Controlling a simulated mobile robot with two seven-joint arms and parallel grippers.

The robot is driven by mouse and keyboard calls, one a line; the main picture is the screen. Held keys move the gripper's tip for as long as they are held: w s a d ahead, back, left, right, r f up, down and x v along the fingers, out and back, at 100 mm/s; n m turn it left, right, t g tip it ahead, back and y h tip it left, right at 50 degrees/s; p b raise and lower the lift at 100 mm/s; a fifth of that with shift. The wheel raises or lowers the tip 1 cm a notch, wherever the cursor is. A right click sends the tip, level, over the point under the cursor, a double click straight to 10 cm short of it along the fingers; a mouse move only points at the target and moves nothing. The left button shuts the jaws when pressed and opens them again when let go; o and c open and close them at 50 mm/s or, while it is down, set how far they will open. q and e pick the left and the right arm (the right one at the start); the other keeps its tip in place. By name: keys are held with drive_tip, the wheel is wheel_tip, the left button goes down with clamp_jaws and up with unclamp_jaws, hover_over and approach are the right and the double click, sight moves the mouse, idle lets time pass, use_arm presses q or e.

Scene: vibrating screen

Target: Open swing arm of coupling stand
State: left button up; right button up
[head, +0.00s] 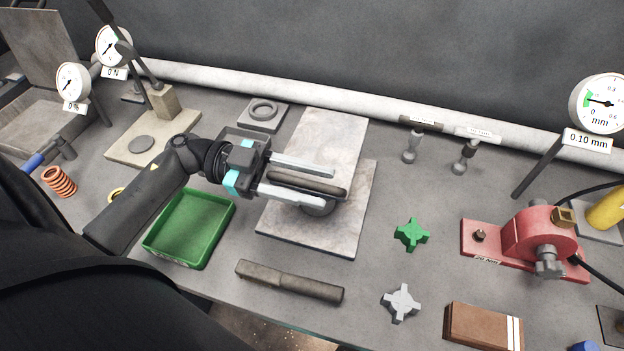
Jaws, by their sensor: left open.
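The coupling stand appears to be the grey plate assembly (350,222) in the middle of the bench, with a dark round part (318,208) on it. A long dark rounded bar (312,181), which looks like the swing arm, lies above the round part. My left gripper (328,188) reaches in from the left and is open. Its two pale fingers lie on either side of the bar in this view. I cannot tell whether they touch it. My right gripper is not in view.
A green tray (229,222) stands below my left arm, and a dark handled tool (290,281) lies in front of the plate. A green knob (412,234), a grey knob (401,302) and a red machine (540,235) are to the right. A white pipe (290,95) runs along the back.

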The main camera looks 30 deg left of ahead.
use_arm(q)
drive_tip(key=shift+d, duration=0.15)
clamp_jaws()
idle(0.4)
drive_tip(key=shift+f, duration=0.2)
idle(0.8)
